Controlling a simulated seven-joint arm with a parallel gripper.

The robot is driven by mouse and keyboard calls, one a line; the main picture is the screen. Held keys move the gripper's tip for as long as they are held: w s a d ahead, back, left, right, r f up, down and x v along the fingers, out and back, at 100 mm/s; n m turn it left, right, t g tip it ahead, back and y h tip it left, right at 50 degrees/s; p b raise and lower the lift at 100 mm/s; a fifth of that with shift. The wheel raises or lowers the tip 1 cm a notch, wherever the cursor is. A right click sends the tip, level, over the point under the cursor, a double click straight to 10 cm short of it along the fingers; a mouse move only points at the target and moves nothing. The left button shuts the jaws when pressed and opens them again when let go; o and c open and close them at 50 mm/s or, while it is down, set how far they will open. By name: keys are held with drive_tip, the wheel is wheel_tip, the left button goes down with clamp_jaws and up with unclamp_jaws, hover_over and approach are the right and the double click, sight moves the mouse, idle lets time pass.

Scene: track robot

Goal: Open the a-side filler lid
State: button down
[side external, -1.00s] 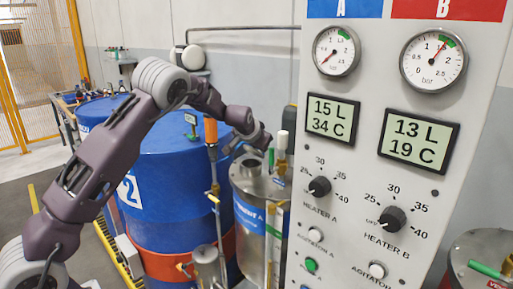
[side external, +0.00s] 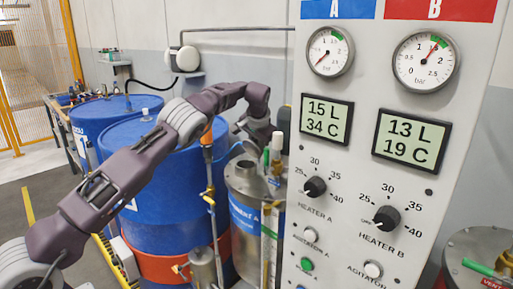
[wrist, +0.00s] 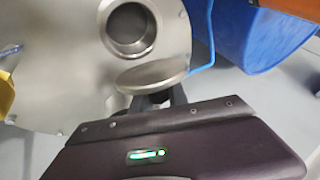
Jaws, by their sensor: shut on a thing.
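The steel a-side tank (side external: 246,208) stands left of the control panel, with a blue label on its side. In the wrist view its top (wrist: 60,60) shows an uncovered round filler opening (wrist: 130,28) with a dark inside. The filler lid (wrist: 152,77) is a grey disc tilted up beside the opening, clear of its mouth. My gripper (wrist: 158,97) is shut on the lid at its near edge. The fingers are partly hidden behind my wrist body. In the side view my gripper is behind the top of the tank, and its fingertips and the lid are hard to make out.
The control panel (side external: 385,150) stands close on the right. A white-capped fitting (side external: 277,146) rises at the tank's right edge. Blue drums (side external: 165,170) stand to the left, with an orange-handled pipe (side external: 206,135) before them. A blue hose (wrist: 208,40) runs beside the tank top.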

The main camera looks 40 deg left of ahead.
sight(255, 146)
drive_tip(key=c, duration=1.3)
unclamp_jaws()
drive_tip(key=v, duration=0.7)
drive_tip(key=shift+c, duration=0.2)
